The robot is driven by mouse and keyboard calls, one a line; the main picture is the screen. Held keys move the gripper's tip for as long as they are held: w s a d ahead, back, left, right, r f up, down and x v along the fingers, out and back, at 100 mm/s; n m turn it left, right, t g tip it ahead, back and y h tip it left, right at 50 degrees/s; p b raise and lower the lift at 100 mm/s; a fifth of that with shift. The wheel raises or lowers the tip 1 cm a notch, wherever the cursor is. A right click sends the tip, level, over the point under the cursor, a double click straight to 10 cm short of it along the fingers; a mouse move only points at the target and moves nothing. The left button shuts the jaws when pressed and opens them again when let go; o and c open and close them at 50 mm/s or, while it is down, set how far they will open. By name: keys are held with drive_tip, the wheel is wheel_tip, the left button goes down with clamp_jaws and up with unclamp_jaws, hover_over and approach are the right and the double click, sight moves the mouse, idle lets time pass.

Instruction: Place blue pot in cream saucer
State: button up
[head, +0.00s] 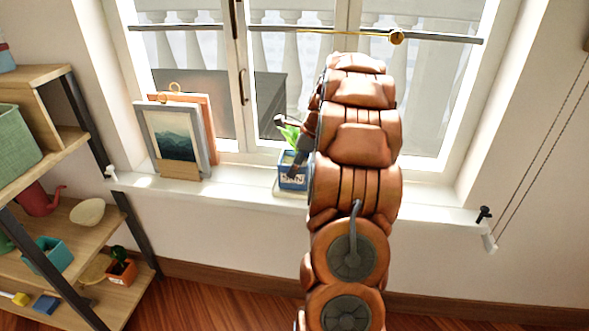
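The blue pot (292,183) holds a green plant and stands by the windowsill, partly hidden by my gripper and arm. A pale rim shows under its left side; I cannot tell whether this is a saucer or the sill. A cream, shallow dish (88,212) rests on the shelf unit at left. My gripper (291,143) is at the pot, with its dark fingers spread apart. One finger is above left of the plant and the other overlaps the pot's upper edge. I see no grip on the pot.
Picture frames (172,138) stand on the sill (235,188) left of the pot. The shelf unit (75,215) holds a red watering can (38,200), a teal pot (48,256), an orange pot (121,271) and a yellowish dish (93,270).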

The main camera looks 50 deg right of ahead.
drive_tip(key=shift+f, duration=0.5)
drive_tip(key=o, duration=1.2)
drive_tip(key=shift+f, duration=0.1)
drive_tip(key=p+v, duration=0.2)
drive_tip(key=v, duration=1)
drive_tip(key=shift+w+a, duration=0.1)
drive_tip(key=shift+a, duration=0.05)
